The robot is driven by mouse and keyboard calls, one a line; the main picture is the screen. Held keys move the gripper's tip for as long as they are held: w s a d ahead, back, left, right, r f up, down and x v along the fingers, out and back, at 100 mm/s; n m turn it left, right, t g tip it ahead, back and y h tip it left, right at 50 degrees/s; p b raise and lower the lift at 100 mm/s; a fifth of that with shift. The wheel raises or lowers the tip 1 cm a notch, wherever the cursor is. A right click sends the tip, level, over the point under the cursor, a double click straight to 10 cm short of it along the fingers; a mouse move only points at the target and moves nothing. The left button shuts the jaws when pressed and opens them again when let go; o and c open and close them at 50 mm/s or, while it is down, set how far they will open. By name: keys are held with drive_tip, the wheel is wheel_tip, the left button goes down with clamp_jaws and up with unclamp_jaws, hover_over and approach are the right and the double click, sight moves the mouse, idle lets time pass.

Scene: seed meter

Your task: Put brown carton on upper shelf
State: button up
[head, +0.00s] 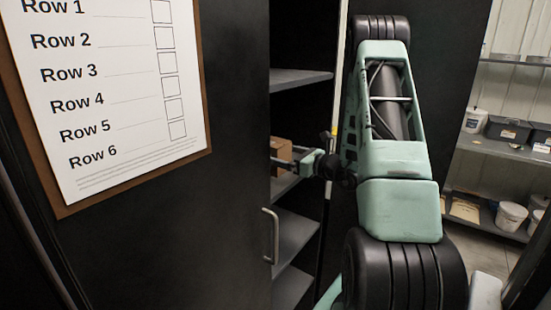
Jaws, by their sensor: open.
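The brown carton (280,149) shows in the head view inside the dark cabinet, partly hidden by the cabinet door on its left. It appears to be on the middle shelf (285,186); its underside contact is hard to see. The upper shelf (298,78) is above it, and its visible part is bare. My gripper (284,162) reaches into the cabinet from the right, in front of the carton's lower part. Its jaws are open, but the fingertips are small and partly hidden, so I cannot tell whether they touch the carton.
A dark door (225,220) with a metal handle (271,236) and a row checklist (120,90) covers the left. Lower shelf (295,238) looks empty. Another dark panel is behind my arm. A rack with white buckets (511,216) and bins stands at the right.

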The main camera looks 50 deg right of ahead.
drive_tip(key=s+b, duration=0.1)
drive_tip(key=s, duration=0.5)
drive_tip(key=shift+s+d+b, duration=0.15)
drive_tip(key=shift+d+b, duration=0.1)
drive_tip(key=shift+b, duration=0.05)
